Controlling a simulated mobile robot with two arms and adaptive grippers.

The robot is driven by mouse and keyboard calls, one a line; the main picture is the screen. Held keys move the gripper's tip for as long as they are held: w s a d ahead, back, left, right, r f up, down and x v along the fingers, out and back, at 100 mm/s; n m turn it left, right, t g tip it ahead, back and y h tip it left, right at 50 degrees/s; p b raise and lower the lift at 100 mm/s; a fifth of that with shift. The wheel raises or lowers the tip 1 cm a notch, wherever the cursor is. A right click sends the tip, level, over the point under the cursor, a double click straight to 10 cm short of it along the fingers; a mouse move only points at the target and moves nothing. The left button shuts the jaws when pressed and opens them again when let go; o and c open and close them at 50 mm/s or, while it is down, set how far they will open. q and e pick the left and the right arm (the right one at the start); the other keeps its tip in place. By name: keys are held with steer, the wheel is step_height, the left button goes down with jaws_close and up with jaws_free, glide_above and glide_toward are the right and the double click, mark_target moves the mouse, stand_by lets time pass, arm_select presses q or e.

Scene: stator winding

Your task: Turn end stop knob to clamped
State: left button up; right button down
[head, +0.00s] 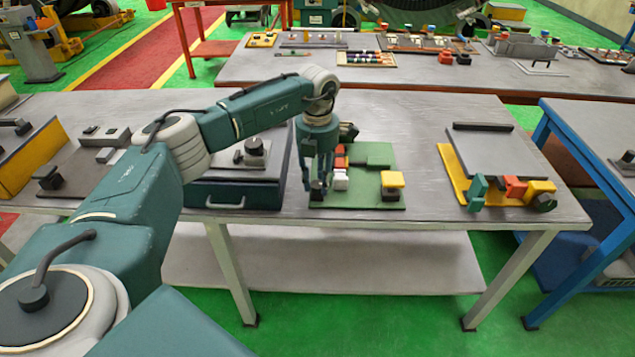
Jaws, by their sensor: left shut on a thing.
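My left gripper (318,186) points straight down at the left front part of a green fixture board (365,198) on the grey workbench. Its fingers are shut on a small dark part low on the board, which looks like the end stop knob; the fingers hide most of it, so its turned position cannot be read. A white block (340,182) and red blocks (340,160) stand just right of the fingers. A yellow block (392,179) on a dark base is at the board's right side. My right gripper is out of view.
A dark drawer box (236,194) with a knob on top stands left of the board. A grey plate fixture (488,155) with coloured blocks stands to the right. Bare grey tabletop (425,150) lies between. A second bench (470,78) is behind.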

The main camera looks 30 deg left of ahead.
mark_target(317, 185)
arm_select(q)
steer(key=shift+s+f+m, duration=0.1)
steer(key=shift+m, duration=0.5)
steer(key=o, duration=0.9)
steer(key=shift+s, duration=0.1)
step_height(317, 185, up, 12)
steer(key=shift+r, duration=0.1)
